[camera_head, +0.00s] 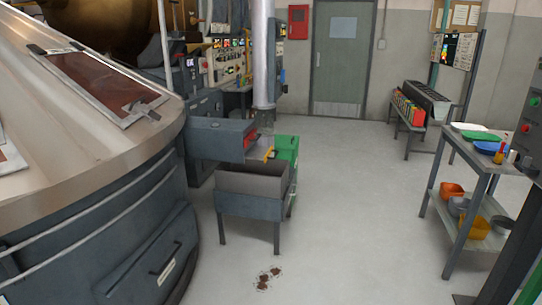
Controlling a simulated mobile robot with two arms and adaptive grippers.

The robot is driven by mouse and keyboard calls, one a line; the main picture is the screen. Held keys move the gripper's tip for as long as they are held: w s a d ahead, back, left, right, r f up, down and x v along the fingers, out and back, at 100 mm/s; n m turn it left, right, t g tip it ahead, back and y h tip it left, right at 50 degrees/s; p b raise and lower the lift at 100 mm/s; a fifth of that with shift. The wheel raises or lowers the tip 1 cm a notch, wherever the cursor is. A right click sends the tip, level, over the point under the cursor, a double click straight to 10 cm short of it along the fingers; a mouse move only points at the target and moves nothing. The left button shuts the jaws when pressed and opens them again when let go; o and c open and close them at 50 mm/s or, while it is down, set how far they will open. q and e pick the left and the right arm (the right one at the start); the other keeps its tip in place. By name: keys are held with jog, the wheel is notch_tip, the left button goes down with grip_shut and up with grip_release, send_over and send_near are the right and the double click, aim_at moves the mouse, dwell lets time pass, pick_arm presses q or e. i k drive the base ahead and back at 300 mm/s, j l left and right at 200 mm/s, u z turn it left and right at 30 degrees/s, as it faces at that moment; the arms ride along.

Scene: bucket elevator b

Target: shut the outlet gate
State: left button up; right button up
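A grey box-shaped housing (217,138) juts out beneath a vertical metal pipe (264,60), near the middle of the view. At its right end are a red part (250,139) and a small yellow piece (268,153), which look like the outlet and its gate. They are too small to tell whether the gate is open or shut. A grey open-topped bin (252,184) on legs stands just below. Neither of my grippers is in view.
A large metal machine (95,160) fills the left side. A green bin (286,148) stands behind the grey one. Brown spots (268,274) lie on the floor in front. A shelved cart (470,190) stands right; the floor between is clear.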

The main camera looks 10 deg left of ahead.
aim_at(256, 152)
jog(key=i+l, duration=0.1)
jog(key=i, duration=0.35)
jog(key=i+l, duration=0.1)
jog(key=i, duration=0.35)
